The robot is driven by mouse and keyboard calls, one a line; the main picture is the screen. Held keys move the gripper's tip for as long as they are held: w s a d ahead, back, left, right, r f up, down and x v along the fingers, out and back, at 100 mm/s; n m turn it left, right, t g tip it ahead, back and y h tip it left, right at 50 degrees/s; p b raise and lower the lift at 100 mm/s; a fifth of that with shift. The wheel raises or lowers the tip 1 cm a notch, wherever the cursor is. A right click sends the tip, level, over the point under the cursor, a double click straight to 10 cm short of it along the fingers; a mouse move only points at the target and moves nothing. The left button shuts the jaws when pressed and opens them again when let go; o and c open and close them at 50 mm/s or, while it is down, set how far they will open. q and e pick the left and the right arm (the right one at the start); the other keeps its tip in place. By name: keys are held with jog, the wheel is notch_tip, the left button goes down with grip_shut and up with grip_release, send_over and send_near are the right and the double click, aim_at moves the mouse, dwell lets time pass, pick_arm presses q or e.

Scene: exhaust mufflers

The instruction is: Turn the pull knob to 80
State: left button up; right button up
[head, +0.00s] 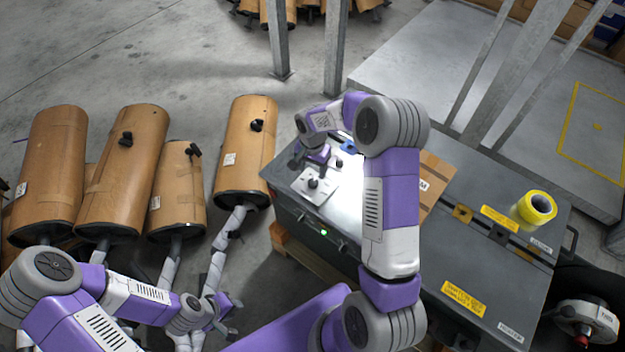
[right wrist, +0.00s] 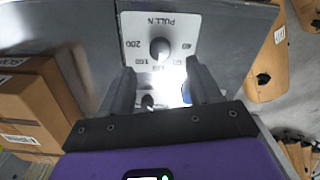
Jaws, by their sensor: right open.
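The pull knob (right wrist: 160,48) is a dark round knob on a white dial plate (right wrist: 188,22) marked "PULL N", with numbers around it. Its pointer direction is too small to tell. The knob also shows in the head view (head: 313,183), on top of the dark grey case (head: 470,248). My right gripper (head: 311,158) hangs over the case beside the plate. In the right wrist view its two fingers (right wrist: 162,84) are apart with nothing held, and the pull knob lies beyond their tips. My left gripper (head: 226,308) is low at the left, away from the case; its jaw opening is unclear.
A second dark knob (right wrist: 148,101) shows between the fingers. Brown mufflers (head: 120,170) lie on the floor at the left. A yellow tape roll (head: 535,208) sits on the case at the right. A cardboard piece (head: 436,180) lies behind my right arm.

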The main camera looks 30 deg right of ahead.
aim_at(313, 182)
notch_tip(313, 182, down, 7)
jog(key=shift+f+b, duration=0.15)
jog(key=shift+b, duration=0.65)
jog(key=c, duration=1)
jog(key=shift+c, duration=0.2)
jog(key=shift+n, duration=0.4)
jog(key=n, duration=0.3)
jog(key=shift+d+n, duration=0.1)
jog(key=shift+n, duration=2.3)
